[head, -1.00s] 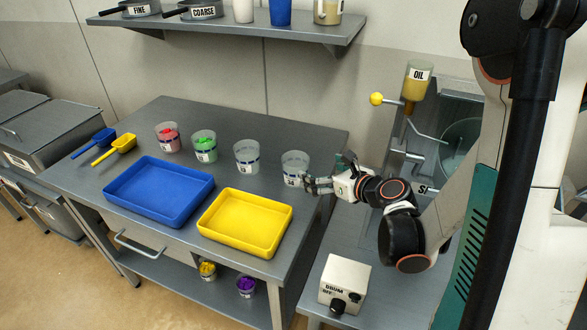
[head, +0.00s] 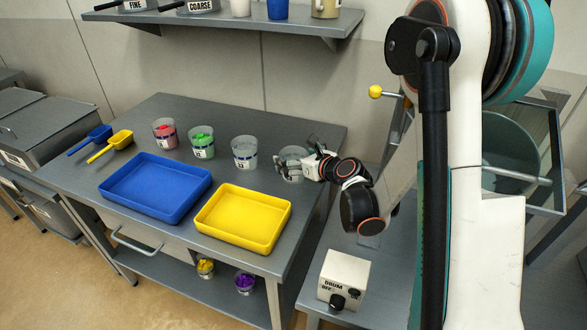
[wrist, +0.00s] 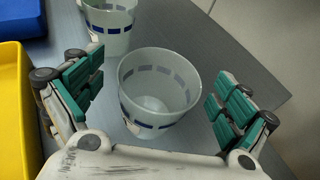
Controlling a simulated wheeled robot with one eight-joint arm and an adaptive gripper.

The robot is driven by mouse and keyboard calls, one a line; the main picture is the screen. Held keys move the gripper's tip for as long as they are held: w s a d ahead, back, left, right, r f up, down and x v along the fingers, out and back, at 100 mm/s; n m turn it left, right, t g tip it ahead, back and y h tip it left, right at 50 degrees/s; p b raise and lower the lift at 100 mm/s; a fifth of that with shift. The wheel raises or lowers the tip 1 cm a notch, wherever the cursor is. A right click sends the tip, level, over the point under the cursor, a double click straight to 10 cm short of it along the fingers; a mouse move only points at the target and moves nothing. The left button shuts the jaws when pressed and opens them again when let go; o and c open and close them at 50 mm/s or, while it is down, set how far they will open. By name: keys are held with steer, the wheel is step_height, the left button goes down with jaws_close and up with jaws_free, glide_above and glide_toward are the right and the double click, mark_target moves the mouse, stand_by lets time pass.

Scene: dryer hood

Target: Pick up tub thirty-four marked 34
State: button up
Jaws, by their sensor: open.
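A clear, empty-looking tub (head: 292,179) with a blue dashed band stands upright at the right end of the table row. It also shows in the wrist view (wrist: 152,95), between the two teal-padded fingers of my gripper (wrist: 158,88). The fingers are open, one on each side, with a visible gap to the tub's wall. In the head view my gripper (head: 290,162) reaches in from the right and partly covers the tub. Its number label is hidden or too small to read.
Another clear tub (head: 245,153) stands close to the left, with green-filled (head: 202,143) and red-filled (head: 165,133) tubs beyond. A yellow tray (head: 243,220) and blue tray (head: 155,188) lie in front. A shelf (head: 225,27) hangs above. The drum switch box (head: 343,279) stands at the lower right.

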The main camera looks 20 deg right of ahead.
steer(key=shift+w+a+f, duration=0.2)
steer(key=shift+w+f, duration=0.05)
steer(key=shift+w, duration=0.35)
steer(key=shift+c, duration=0.6)
steer(key=c, duration=1)
steer(key=shift+r, duration=0.1)
